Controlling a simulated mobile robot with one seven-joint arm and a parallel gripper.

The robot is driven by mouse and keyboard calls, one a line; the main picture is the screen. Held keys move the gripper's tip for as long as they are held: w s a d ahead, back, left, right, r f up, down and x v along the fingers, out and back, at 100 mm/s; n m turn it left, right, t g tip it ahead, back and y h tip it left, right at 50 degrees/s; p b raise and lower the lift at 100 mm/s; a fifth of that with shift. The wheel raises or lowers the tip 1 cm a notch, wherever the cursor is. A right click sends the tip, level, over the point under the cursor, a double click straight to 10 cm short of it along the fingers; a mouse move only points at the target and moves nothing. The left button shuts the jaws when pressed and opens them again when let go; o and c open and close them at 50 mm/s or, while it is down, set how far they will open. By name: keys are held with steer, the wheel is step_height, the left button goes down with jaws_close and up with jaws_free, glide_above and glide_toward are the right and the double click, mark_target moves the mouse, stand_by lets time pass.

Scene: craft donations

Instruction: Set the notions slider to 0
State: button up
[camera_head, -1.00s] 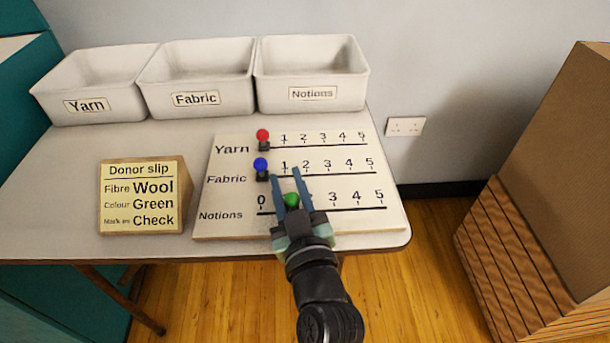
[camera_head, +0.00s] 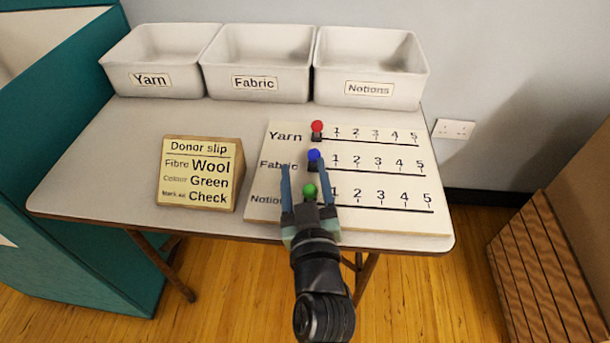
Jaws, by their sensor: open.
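The slider board (camera_head: 385,228) lies on the table with three tracks marked Yarn, Fabric and Notions. The notions slider has a green knob (camera_head: 310,190) and sits at the left end of its track, just left of the 1. The 0 there is hidden. My gripper (camera_head: 303,167) is open over the Notions track, one finger on each side of the green knob. The right finger is close to the knob; I cannot tell if it touches. The red yarn knob (camera_head: 317,127) and the blue fabric knob (camera_head: 313,155) stand at their tracks' left ends.
A donor slip (camera_head: 197,173) reading Wool, Green, Check stands left of the board. White Yarn (camera_head: 125,79), Fabric (camera_head: 225,84) and Notions (camera_head: 338,88) bins line the table's back. Bare table (camera_head: 110,160) lies at the left.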

steer(key=shift+s, duration=0.1)
steer(key=s+d, duration=0.1)
steer(key=s, duration=1.1)
steer(key=shift+s+b, duration=0.35)
steer(key=shift+b, duration=0.1)
